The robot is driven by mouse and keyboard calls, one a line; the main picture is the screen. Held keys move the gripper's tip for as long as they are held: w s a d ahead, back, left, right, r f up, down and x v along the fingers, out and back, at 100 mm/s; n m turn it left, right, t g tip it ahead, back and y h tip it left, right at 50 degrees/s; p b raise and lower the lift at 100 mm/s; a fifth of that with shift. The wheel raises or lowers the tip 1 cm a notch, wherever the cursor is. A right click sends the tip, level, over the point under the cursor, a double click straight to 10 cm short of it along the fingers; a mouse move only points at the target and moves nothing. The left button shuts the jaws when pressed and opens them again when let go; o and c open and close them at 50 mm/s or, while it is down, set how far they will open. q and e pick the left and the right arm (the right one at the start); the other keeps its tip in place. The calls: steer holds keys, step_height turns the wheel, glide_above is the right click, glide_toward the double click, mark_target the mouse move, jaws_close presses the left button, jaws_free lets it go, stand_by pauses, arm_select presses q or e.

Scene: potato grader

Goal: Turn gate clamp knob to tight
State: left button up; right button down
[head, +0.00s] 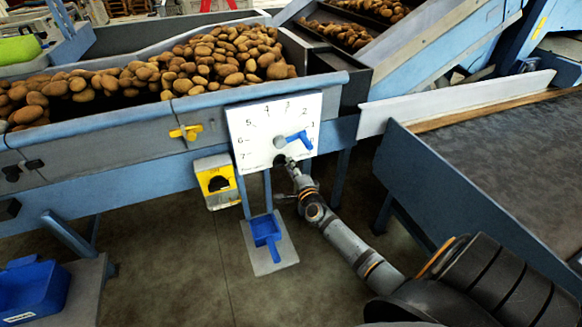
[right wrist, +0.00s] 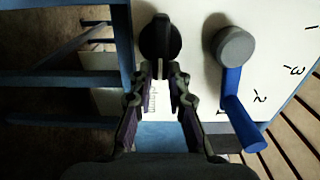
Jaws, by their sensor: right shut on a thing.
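The black gate clamp knob (right wrist: 160,38) sits on the white dial plate (head: 256,116), below the dial's grey hub; it also shows as a small dark spot in the head view (head: 279,160). My right gripper (head: 291,165) reaches up to it from the lower right. In the right wrist view its two fingertips (right wrist: 160,68) close on the lower part of the knob's ridge. The knob's ridge looks about upright in that view. Any tight or loose marking is too small to read. My left gripper is not in view.
A blue lever (head: 300,138) with a grey hub (right wrist: 234,46) is close beside the knob. A yellow box (head: 215,182) hangs left of the plate, and a blue scoop (head: 266,231) is below. A grey conveyor belt (head: 500,150) lies to the right.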

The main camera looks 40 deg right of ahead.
steer(key=shift+f, duration=0.1)
stand_by(0.4)
steer(key=c, duration=1.3)
jaws_free()
steer(key=shift+s, duration=0.1)
steer(key=v, duration=1.1)
steer(key=shift+s+a, duration=0.2)
steer(key=shift+s, duration=0.2)
steer(key=shift+f, duration=0.1)
